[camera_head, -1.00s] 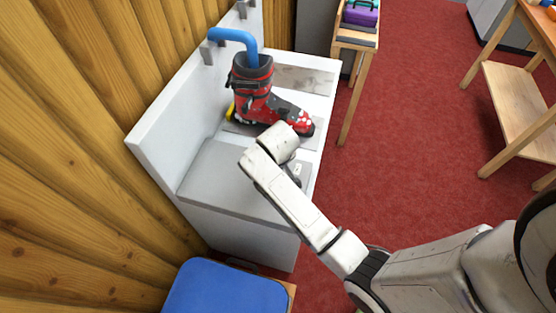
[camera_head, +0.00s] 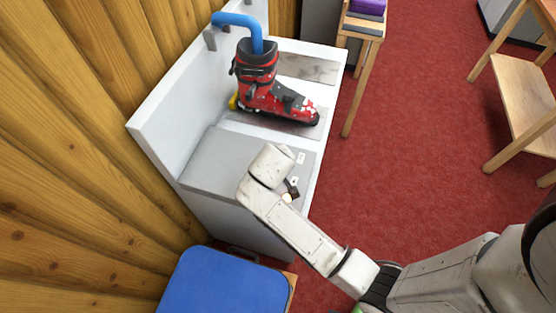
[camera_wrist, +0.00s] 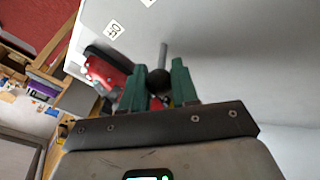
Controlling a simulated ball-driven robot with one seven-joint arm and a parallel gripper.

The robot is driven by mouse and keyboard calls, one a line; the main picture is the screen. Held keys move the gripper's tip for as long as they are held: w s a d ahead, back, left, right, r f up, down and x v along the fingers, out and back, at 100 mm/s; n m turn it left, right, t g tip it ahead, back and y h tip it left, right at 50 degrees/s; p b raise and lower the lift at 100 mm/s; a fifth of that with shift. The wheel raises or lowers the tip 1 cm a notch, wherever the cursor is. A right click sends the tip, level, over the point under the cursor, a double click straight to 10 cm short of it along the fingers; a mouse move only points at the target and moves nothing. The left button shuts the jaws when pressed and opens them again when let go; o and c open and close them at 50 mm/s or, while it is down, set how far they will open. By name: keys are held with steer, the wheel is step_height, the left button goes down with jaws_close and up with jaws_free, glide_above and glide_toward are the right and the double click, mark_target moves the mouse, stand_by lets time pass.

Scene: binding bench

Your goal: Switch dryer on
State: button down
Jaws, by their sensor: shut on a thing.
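The dryer (camera_head: 215,163) is a pale grey bench unit against the wooden wall. A red and black ski boot (camera_head: 275,98) stands on it, with a blue curved pipe (camera_head: 240,22) entering its top. In the wrist view, a lever with a black ball knob (camera_wrist: 159,80) and thin grey rod (camera_wrist: 163,54) sits between the green fingers of my gripper (camera_wrist: 160,66), which is shut on the knob. In the head view, my wrist hides most of the lever at the dryer's front right. Small white labels (camera_head: 300,158) mark the surface there; their text is unclear.
A blue-topped stool (camera_head: 222,285) stands close to the dryer's near end. A wooden table with a purple item (camera_head: 367,8) stands beyond the far end. Red carpet (camera_head: 410,130) is open to the right, up to a wooden shelf unit (camera_head: 520,95).

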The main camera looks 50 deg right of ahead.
steer(key=c, duration=0.9)
jaws_free()
steer(key=shift+r, duration=0.1)
steer(key=v, duration=1)
steer(key=shift+a+r, duration=0.2)
steer(key=shift+r, duration=0.05)
steer(key=s+a+f+g+y, duration=0.1)
steer(key=s+a+f+y, duration=0.1)
steer(key=s, duration=0.5)
steer(key=s+a+f+n+g+y, duration=0.1)
steer(key=s+f+y, duration=0.2)
steer(key=s, duration=0.5)
steer(key=shift+s+a+f+n+g+y, duration=0.25)
steer(key=shift+a+f+n+g+y, duration=0.05)
steer(key=shift+a, duration=0.1)
